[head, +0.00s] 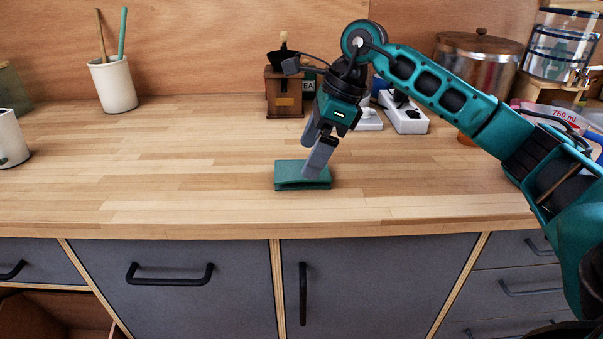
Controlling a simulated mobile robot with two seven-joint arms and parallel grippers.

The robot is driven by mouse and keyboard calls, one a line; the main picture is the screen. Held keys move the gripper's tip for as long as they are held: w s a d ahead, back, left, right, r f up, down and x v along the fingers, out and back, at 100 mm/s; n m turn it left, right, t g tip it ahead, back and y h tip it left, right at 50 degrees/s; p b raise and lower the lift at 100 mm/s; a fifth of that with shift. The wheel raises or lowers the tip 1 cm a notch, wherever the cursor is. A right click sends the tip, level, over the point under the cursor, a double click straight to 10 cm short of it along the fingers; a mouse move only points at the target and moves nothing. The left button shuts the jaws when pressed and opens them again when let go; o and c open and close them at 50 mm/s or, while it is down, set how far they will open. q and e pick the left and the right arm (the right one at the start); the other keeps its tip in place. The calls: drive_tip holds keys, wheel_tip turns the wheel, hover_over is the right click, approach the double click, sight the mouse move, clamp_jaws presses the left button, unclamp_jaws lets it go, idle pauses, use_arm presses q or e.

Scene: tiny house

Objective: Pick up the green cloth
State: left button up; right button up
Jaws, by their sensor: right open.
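The green cloth (290,182) lies folded flat on the wooden countertop, near its front edge and right of the middle of the head view. My right gripper (312,160) comes down over the cloth from above, tilted, with its grey fingers spread. The nearer fingertip covers part of the cloth's right side; whether it touches the cloth I cannot tell. The gripper holds nothing. My left gripper is not in view.
A wooden grinder (284,92) and a white power strip (404,115) stand behind the gripper. A white cup with two brushes (113,85) stands at the back left. A copper pot (478,62) stands back right. The counter left of the cloth is clear.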

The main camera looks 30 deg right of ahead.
drive_tip(key=x, duration=0.3)
drive_tip(key=shift+w+f, duration=0.1)
drive_tip(key=shift+f, duration=0.1)
drive_tip(key=shift+f+b, duration=0.25)
drive_tip(key=shift+b, duration=0.05)
drive_tip(key=c, duration=0.8)
drive_tip(key=shift+c, duration=0.2)
drive_tip(key=shift+r, duration=0.15)
